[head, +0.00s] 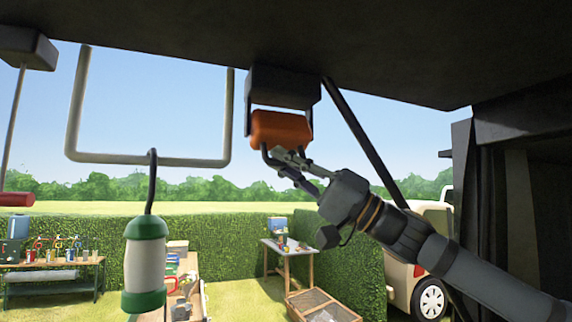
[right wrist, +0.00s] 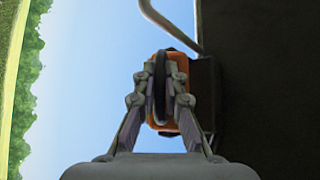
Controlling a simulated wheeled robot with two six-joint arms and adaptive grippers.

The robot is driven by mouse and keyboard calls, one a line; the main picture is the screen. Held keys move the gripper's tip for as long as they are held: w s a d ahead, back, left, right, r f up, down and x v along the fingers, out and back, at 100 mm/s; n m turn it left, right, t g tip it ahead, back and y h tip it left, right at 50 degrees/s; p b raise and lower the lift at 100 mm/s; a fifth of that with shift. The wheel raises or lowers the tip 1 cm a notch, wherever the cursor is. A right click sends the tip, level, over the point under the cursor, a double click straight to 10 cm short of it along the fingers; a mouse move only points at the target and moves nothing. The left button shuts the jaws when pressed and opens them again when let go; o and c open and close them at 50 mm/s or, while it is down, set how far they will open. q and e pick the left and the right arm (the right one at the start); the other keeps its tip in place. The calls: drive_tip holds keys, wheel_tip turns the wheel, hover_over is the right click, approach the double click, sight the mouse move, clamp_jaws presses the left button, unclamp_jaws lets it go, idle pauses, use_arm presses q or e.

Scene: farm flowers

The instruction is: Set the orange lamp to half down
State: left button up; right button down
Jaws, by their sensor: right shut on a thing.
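The orange lamp (head: 281,129) hangs from a dark bracket (head: 283,88) under the dark ceiling, near the middle top of the head view. A dark handle loop hangs at its lower side. My right gripper (head: 284,160) reaches up from the lower right and is shut on that handle. In the right wrist view the gripper (right wrist: 160,82) has its fingers on both sides of the dark handle (right wrist: 160,88), with the orange lamp (right wrist: 152,124) just behind. The fingers hide part of the lamp and handle. My left gripper is not in view.
A green and white lantern (head: 145,262) hangs from a dark hook left of the lamp. A grey metal frame (head: 150,160) hangs behind it. A dark diagonal strut (head: 362,135) runs close to my right arm. Tables, a hedge and a van stand below.

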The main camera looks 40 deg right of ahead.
drive_tip(key=c, duration=1.4)
unclamp_jaws()
